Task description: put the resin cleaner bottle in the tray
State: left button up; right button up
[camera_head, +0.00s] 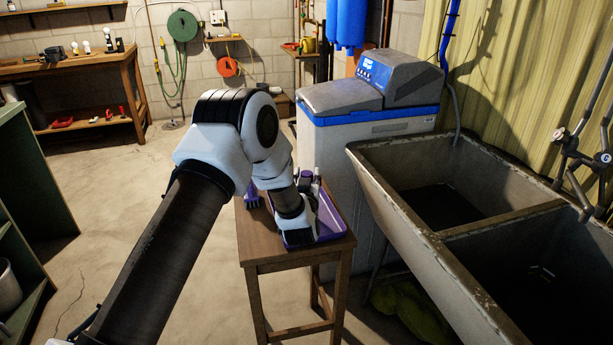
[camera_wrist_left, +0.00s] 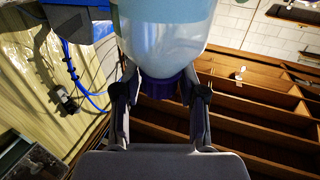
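The purple tray (camera_head: 330,222) lies on a small wooden table. My left arm reaches over it, and my left gripper (camera_head: 308,182) is at the tray, partly hidden by my own wrist. In the left wrist view, the resin cleaner bottle (camera_wrist_left: 165,35) has a pale blue and white body and a purple cap (camera_wrist_left: 162,86). The fingers of my left gripper (camera_wrist_left: 162,92) lie against both sides of the cap and appear shut on it. My wrist hides most of the bottle in the head view, so its contact with the tray cannot be told.
A purple brush-like item (camera_head: 251,196) lies on the wooden table (camera_head: 262,246) left of the tray. The water softener (camera_head: 370,125) stands behind the table. A deep double sink (camera_head: 440,235) is close on the right. Open floor is left of the table.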

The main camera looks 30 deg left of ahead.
pick_arm(q)
jog(key=shift+r, duration=0.25)
jog(key=shift+s+d+f, duration=0.15)
jog(key=shift+s, duration=0.15)
jog(key=b+v, duration=0.1)
jog(key=v, duration=1)
jog(key=s+d+f+m+g+h, duration=0.2)
jog(key=s+d+f+g+h, duration=0.25)
jog(key=s+f, duration=0.75)
jog(key=s+d+f+m+g+h, duration=0.25)
jog(key=s+d+f+g, duration=0.45)
jog(key=f, duration=0.9)
jog(key=s+f+g+h, duration=0.1)
jog(key=s+f+g, duration=0.1)
jog(key=s, duration=0.6)
jog(key=s+f+g+h, duration=0.1)
jog(key=s+f+g, duration=0.15)
jog(key=s, duration=0.55)
notch_tip(320, 180, up, 7)
jog(key=p, duration=0.6)
jog(key=shift+d+r+m+p, duration=0.2)
jog(key=shift+d+m+p, duration=0.1)
jog(key=shift+m+p, duration=0.15)
